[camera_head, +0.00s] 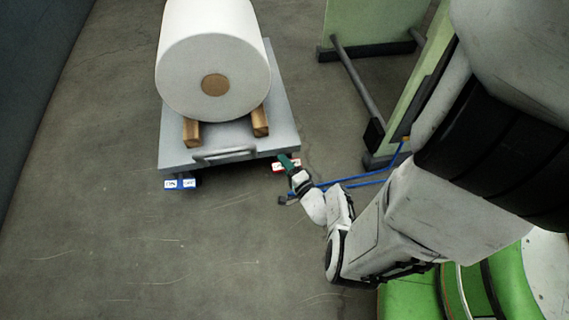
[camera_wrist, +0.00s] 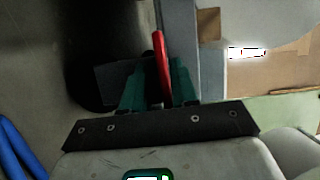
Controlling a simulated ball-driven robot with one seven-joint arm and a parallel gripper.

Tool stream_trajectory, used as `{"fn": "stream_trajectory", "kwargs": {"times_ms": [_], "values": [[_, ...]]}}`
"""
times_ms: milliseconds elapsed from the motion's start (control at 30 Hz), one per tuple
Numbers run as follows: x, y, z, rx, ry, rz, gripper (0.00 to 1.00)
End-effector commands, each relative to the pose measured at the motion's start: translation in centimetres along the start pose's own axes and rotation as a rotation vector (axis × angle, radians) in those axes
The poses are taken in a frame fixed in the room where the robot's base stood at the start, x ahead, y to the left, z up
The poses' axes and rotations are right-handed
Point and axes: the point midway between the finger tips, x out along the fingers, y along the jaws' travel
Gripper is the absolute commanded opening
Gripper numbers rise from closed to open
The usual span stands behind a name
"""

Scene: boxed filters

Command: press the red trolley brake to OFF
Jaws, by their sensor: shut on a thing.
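The red trolley brake (camera_head: 279,168) is a small red pedal with white label patches at the trolley's front right corner. In the wrist view the red brake (camera_wrist: 160,55) is seen edge-on, standing between my green fingers. My gripper (camera_head: 287,161) reaches the brake from the right in the head view; in the wrist view my gripper (camera_wrist: 160,90) is shut on it. My fingers cover part of the label, and I cannot tell whether it is at ON or OFF. The grey trolley (camera_head: 178,150) carries a big white roll (camera_head: 213,55) on wooden blocks.
A blue brake pedal (camera_head: 180,184) with white labels is at the trolley's front left. A green frame (camera_head: 365,95) stands at the right. The floor left and front is clear.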

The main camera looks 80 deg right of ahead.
Motion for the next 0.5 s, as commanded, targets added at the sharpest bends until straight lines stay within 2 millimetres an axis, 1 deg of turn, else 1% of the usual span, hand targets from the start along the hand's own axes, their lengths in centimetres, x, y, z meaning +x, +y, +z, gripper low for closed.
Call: {"fn": "stream_trajectory", "kwargs": {"times_ms": [200,500], "values": [[-0.09,0.05,0.05,0.134,-0.002,-0.052,0.00],[-0.13,-0.03,-0.03,0.249,0.001,-0.100,0.00]]}}
